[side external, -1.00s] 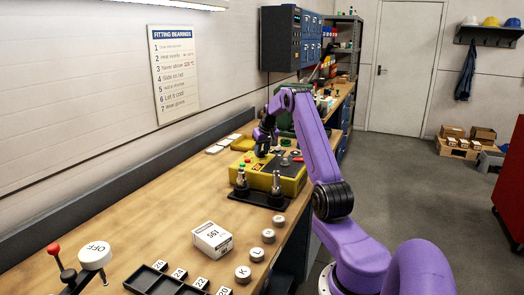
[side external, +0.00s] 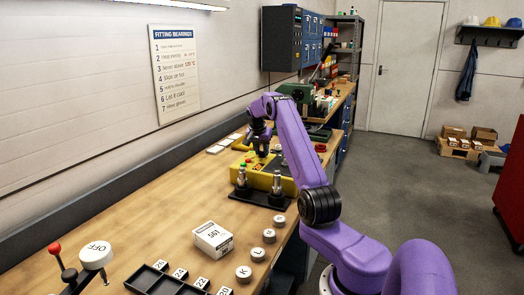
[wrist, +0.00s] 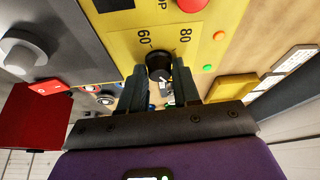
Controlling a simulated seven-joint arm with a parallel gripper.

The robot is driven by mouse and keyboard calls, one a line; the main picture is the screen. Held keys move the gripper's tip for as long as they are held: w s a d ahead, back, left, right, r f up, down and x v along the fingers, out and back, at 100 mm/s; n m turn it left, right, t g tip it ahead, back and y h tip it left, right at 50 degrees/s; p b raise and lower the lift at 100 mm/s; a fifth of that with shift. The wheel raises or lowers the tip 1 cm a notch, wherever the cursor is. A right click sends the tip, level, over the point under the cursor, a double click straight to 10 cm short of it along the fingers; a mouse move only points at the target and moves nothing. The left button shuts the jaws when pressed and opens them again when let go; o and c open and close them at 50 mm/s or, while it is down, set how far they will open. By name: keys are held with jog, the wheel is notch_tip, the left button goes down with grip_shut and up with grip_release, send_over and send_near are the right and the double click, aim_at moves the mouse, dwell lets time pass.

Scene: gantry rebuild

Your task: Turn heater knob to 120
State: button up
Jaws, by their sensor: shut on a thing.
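The heater is a yellow box (side external: 258,178) on the bench in the side view. In the wrist view its yellow panel (wrist: 105,38) fills the upper middle, with "60" and "80" printed near a black knob (wrist: 158,64). My gripper (wrist: 160,84) has its two dark fingers on either side of this knob and is shut on it. In the side view my gripper (side external: 261,150) is above the box, and the knob is too small to make out there. The knob's pointer and the 120 mark cannot be made out.
Metal posts on a black base (side external: 259,196) stand in front of the box. A white bearing box (side external: 212,239) and several lettered round pieces lie nearer on the bench.

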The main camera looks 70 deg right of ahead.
jog(key=m+g, duration=0.1)
jog(key=m, duration=0.2)
jog(key=shift+w+m+g, duration=0.1)
jog(key=shift+m+g, duration=0.2)
jog(key=shift+m, duration=0.1)
jog(key=shift+m+g+y, duration=0.4)
jog(key=shift+m+g, duration=0.1)
jog(key=shift+m, duration=1.2)
jog(key=o, duration=1)
jog(key=shift+w+a+r, duration=0.1)
jog(key=shift+w+r, duration=0.1)
jog(key=shift+r, duration=0.3)
jog(key=v, duration=0.3)
jog(key=shift+a+r, duration=0.15)
jog(key=shift+r, duration=0.2)
jog(key=w+a, duration=0.2)
jog(key=a, duration=0.1)
jog(key=w+a, duration=0.2)
jog(key=a, duration=0.1)
jog(key=w+a, duration=0.2)
jog(key=a, duration=0.2)
jog(key=shift+w+a, duration=0.1)
jog(key=shift+w, duration=0.2)
